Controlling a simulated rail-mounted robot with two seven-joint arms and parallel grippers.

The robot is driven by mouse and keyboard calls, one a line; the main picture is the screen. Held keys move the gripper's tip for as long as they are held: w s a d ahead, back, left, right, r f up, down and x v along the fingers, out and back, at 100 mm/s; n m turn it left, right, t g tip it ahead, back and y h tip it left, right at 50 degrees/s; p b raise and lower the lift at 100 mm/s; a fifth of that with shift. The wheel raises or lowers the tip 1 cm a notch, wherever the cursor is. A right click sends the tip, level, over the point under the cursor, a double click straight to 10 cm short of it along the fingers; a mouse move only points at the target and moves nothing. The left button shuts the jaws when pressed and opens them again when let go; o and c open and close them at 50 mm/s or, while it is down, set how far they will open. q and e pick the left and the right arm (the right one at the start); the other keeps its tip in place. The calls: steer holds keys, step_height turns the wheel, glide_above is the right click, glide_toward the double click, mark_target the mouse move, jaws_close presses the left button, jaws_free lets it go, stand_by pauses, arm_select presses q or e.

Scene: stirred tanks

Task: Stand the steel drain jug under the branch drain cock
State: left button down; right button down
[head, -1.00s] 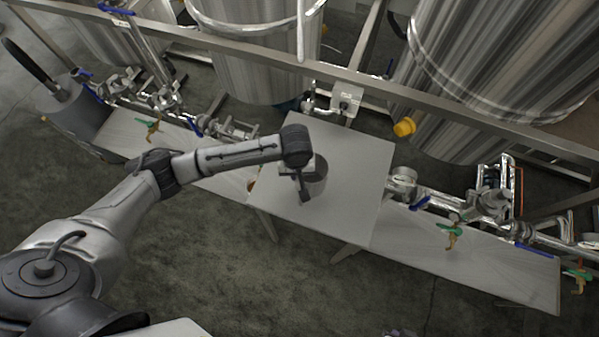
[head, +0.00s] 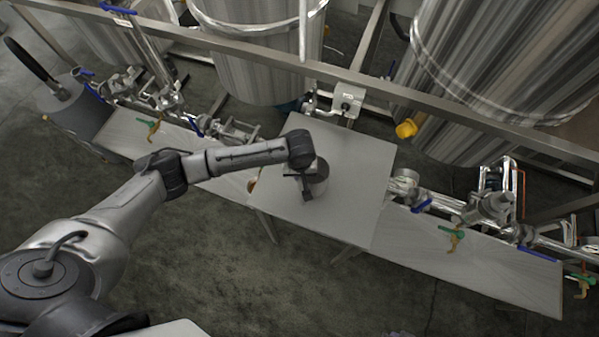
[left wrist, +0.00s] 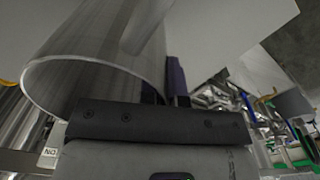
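The steel drain jug (head: 318,182) stands upright, as far as I can see, on the pale square table top, partly covered by my left wrist. My left gripper (head: 306,190) is at the jug's near left side. In the left wrist view the jug's open rim (left wrist: 92,75) fills the left side, with a dark finger (left wrist: 177,78) close against its wall. Whether the fingers close on the jug is not clear. Green-handled brass cocks show at left (head: 151,125) and right (head: 454,238); I cannot tell which is the branch drain cock. My right gripper is out of view.
The raised square table (head: 350,215) has bare room right of the jug. Lower pale benches (head: 490,270) extend to either side under pipework. A steel frame rail (head: 440,110) and large tanks (head: 260,60) stand behind. A yellow part (head: 406,129) sits near the table's back right.

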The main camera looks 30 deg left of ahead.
arm_select(q)
steer(key=c, duration=1.8)
jaws_free()
steer(key=shift+f, duration=0.15)
steer(key=o, duration=0.5)
step_height(320, 180, up, 12)
steer(key=shift+r+p, duration=0.2)
steer(key=shift+p, duration=0.4)
